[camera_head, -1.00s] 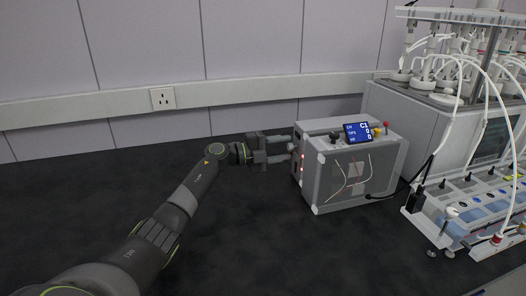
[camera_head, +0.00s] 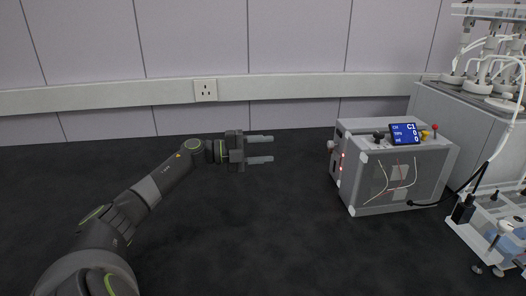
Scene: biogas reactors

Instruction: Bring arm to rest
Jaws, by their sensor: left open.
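My left gripper (camera_head: 262,150) is open and empty. It hangs over the dark bench, its two fingers pointing right. A clear gap lies between its fingertips and the grey box-shaped instrument (camera_head: 372,192). The instrument has a small blue display (camera_head: 405,133) on top, reading C1, and red lights on its left side. My left arm comes in from the lower left. My right gripper does not show.
The dark bench top (camera_head: 250,230) is clear around and in front of my gripper. A wall socket (camera_head: 205,90) sits on the rail behind. Reactor equipment (camera_head: 490,60) with white tubes stands at the right edge.

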